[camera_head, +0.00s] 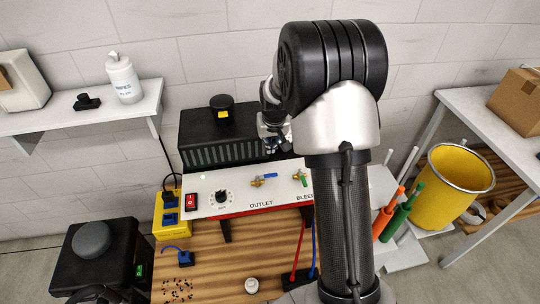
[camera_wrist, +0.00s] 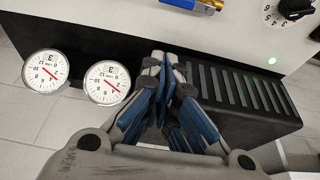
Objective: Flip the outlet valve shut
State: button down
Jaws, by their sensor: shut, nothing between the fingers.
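The outlet valve (camera_head: 258,182) is a small brass valve with a blue lever, on the white panel above the word OUTLET. In the head view its lever points right, roughly along the panel. In the wrist view the valve (camera_wrist: 203,9) shows at the top edge, partly cut off, with the blue lever pointing left. My gripper (camera_wrist: 162,58) is shut and empty, over the black vented box and apart from the valve. In the head view my gripper (camera_head: 272,136) is behind the panel's far edge, partly hidden by my arm.
A green-levered valve (camera_head: 301,178) by the BLEED label is right of the outlet valve, near my arm. A knob (camera_head: 222,197) and red switch (camera_head: 192,201) are to its left. Two gauges (camera_wrist: 107,82) are beside the vented box (camera_head: 215,135). A yellow bin (camera_head: 452,185) stands right.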

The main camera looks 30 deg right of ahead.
aim_at(266, 176)
jog(key=b+x, duration=0.2)
jog(key=x, duration=0.7)
jog(key=shift+s+a+f+b, duration=0.15)
jog(key=shift+s+b, duration=0.1)
jog(key=shift+s, duration=0.35)
jog(key=shift+s+a+r+b, duration=0.15)
jog(key=shift+s+b, duration=0.15)
jog(key=shift+s, duration=0.25)
jog(key=shift+s+a+f+b, duration=0.2)
jog(key=shift+s+b, duration=0.05)
jog(key=shift+s, duration=0.35)
jog(key=shift+s+d, duration=0.1)
jog(key=shift+d, duration=0.05)
